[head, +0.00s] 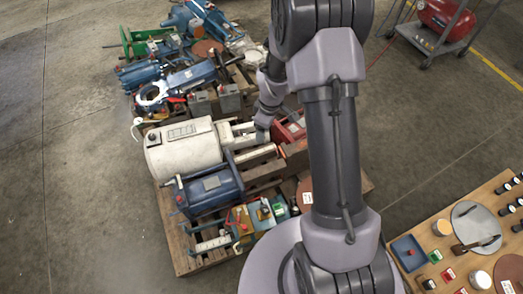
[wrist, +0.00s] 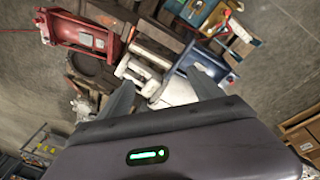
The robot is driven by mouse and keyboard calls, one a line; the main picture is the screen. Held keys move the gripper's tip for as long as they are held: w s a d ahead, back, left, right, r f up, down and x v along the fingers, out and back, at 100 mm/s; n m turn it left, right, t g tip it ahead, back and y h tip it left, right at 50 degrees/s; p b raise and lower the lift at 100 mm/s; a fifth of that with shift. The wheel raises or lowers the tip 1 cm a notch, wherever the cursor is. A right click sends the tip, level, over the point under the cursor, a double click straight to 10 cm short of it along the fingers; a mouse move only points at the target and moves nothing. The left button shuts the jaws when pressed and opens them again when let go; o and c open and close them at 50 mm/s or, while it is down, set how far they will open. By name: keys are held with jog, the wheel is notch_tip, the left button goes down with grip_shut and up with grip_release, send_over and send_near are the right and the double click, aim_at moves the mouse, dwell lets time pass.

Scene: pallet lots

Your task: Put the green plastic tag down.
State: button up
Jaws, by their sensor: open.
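In the head view a small flat green piece (head: 279,209) lies by the coloured machine parts near the front of the pallet (head: 180,250). Another small green piece (head: 434,256) lies on the wooden table at the lower right. I cannot tell for certain which is the green plastic tag. My gripper (wrist: 163,78) is open in the wrist view, its two dark fingers spread, with no tag visible between them. It is above the pallet's machinery, near a white cylindrical machine (head: 184,148). In the head view my arm partly hides the area around the gripper.
A blue motor-like unit (head: 210,190) and a red machine (wrist: 78,32) sit close to my gripper. The wooden table (head: 405,281) holds a blue tray (head: 397,243), a red tag (head: 447,274) and round parts. A cart with a red tank (head: 445,17) stands far right. Floor at left is clear.

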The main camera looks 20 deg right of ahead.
jog(key=s+a+r+m+t, duration=0.1)
jog(key=s+a+r+m, duration=0.2)
jog(key=r, duration=0.6)
jog(key=s+a+r+m+t, duration=0.1)
jog(key=s+a+r+m, duration=0.15)
jog(key=r, duration=0.75)
jog(key=s+a+r+m, duration=0.2)
jog(key=s+r, duration=0.1)
jog(key=s, duration=0.3)
jog(key=s+a+r+m+t+y, duration=0.1)
jog(key=s+a+r+m, duration=0.1)
jog(key=s, duration=0.4)
jog(key=s+a+r+m+y, duration=0.1)
jog(key=s+a+r+m, duration=0.1)
jog(key=s+r, duration=0.3)
jog(key=shift+s+a+r+m+t, duration=0.2)
jog(key=shift+s+a+m+t, duration=0.15)
jog(key=shift+s+m, duration=0.5)
